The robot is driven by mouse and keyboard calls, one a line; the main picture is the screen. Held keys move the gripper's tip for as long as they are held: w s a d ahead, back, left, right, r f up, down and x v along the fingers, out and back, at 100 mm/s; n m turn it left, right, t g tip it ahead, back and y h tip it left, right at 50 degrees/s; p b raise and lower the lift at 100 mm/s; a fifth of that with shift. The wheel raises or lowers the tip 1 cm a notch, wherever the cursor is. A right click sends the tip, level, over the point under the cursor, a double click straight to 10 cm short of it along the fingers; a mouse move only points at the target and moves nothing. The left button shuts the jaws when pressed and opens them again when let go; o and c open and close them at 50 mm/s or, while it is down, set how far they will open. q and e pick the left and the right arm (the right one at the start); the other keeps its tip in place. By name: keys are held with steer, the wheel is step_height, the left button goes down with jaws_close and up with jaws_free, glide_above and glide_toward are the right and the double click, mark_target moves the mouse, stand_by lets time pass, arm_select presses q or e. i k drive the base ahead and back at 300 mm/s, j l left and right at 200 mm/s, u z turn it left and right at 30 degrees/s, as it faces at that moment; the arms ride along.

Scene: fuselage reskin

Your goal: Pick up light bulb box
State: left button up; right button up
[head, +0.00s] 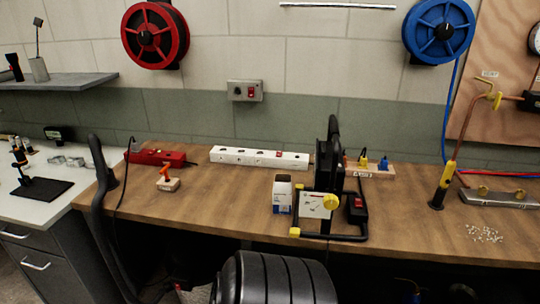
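The light bulb box appears to be the small white and blue box (283,194) standing upright on the wooden workbench (230,210), near its front edge. Its print is too small to read. A black stand (329,150) with yellow knobs is just to its right, close beside it. I cannot tell whether the two touch. Neither of my grippers shows in the head view.
A white power strip (259,158) lies behind the box. A red strip (157,158) and a small orange-handled item (167,179) are to the left. A black ribbed drum (273,280) is in front of the bench. The bench between the orange-handled item and the box is clear.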

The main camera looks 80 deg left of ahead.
mark_target(282, 188)
steer(key=u, duration=2.65)
